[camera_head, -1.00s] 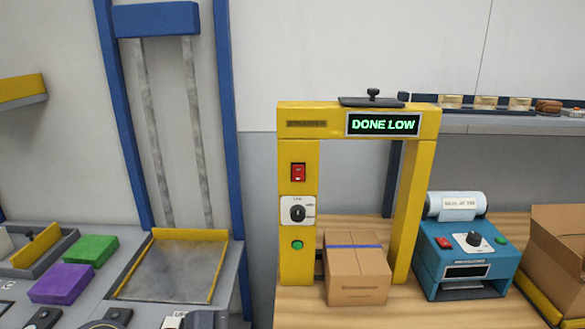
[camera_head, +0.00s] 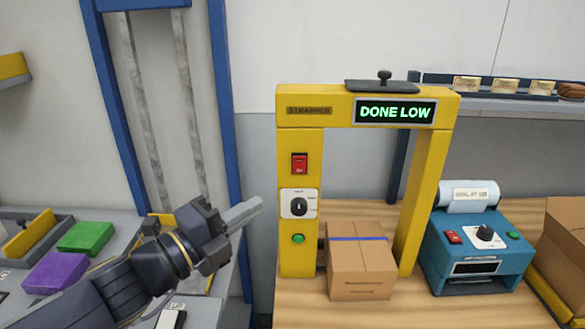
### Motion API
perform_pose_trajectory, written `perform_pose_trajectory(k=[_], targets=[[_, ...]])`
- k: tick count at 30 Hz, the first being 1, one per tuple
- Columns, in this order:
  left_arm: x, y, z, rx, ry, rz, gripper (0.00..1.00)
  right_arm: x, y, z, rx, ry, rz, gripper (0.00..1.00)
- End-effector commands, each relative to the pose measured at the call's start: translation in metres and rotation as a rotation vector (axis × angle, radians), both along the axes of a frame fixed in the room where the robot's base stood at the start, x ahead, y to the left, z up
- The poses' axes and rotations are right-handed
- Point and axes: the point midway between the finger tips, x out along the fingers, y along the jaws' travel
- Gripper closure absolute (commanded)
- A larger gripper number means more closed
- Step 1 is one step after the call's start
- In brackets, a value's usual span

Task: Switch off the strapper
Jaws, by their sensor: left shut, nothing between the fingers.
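The yellow strapper (camera_head: 298,225) is an arch on the wooden bench. Its display (camera_head: 396,111) reads "DONE LOW" in green. On its left post are a red rocker switch (camera_head: 299,164), a black knob on a white plate (camera_head: 299,206) and a green button (camera_head: 298,239). A cardboard box (camera_head: 361,270) with a blue strap sits under the arch. My left gripper (camera_head: 250,211) is shut and empty, left of the post, at about the knob's height and apart from the post in the picture. My right gripper is not in view.
A teal machine (camera_head: 478,250) with a roll and a knob stands right of the strapper. A cardboard carton (camera_head: 566,235) is at the far right. A blue-framed lift (camera_head: 222,120) stands behind my left arm. Green (camera_head: 86,236) and purple (camera_head: 57,272) blocks lie at left.

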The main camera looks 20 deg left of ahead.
Motion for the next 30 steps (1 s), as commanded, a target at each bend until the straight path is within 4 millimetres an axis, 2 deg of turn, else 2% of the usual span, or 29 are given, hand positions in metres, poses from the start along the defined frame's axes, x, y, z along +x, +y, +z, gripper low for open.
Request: perform_pose_trajectory(k=[5,8,21,25,30], targets=[[0.003,-0.002,0.000,0.003,-0.001,-0.002,1.00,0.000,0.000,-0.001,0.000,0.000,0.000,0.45],[0.012,-0.007,0.000,0.005,0.000,-0.002,1.00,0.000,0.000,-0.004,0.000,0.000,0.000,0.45],[0.089,-0.050,0.006,0.003,0.001,-0.004,1.00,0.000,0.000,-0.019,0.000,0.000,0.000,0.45],[0.109,-0.043,0.012,0.004,0.001,0.001,1.00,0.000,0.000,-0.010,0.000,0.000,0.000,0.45],[0.122,-0.039,0.014,0.004,-0.001,0.000,1.00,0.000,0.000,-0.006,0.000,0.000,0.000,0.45]])
